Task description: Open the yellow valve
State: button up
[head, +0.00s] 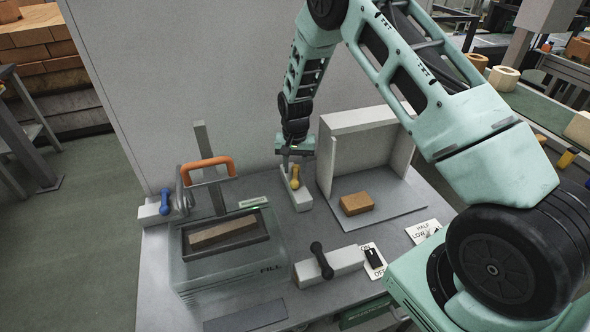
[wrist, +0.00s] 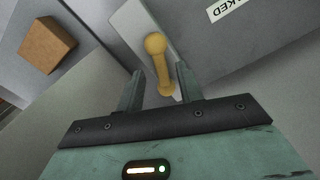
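The yellow valve (head: 295,177) is a small lever with a round knob on a pale block (head: 298,196), near the back of the table. In the wrist view the yellow valve (wrist: 159,62) stands between the two fingers of my gripper (wrist: 158,80), its knob reaching past the fingertips. The fingers are apart, with gaps showing beside the lever. In the head view my gripper (head: 293,157) is just above and behind the valve, pointing down. Its fingertips are too small there to make out clearly.
An orange-brown brick (head: 356,203) lies by a white open box (head: 326,150) to the right. A blue valve (head: 164,202) and an orange-handled press (head: 207,166) stand left. A black lever (head: 321,261) and an on/off switch (head: 373,257) are in front.

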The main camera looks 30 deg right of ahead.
aim_at(296, 176)
jog(key=shift+f, duration=1.55)
grip_shut()
jog(key=shift+d+f+n+b, duration=0.2)
jog(key=shift+n+b, duration=0.5)
jog(key=shift+n, duration=0.3)
jog(key=n, duration=0.1)
jog(key=n+b, duration=0.1)
jog(key=shift+r+n, duration=0.25)
jog(key=shift+n, duration=0.15)
grip_release()
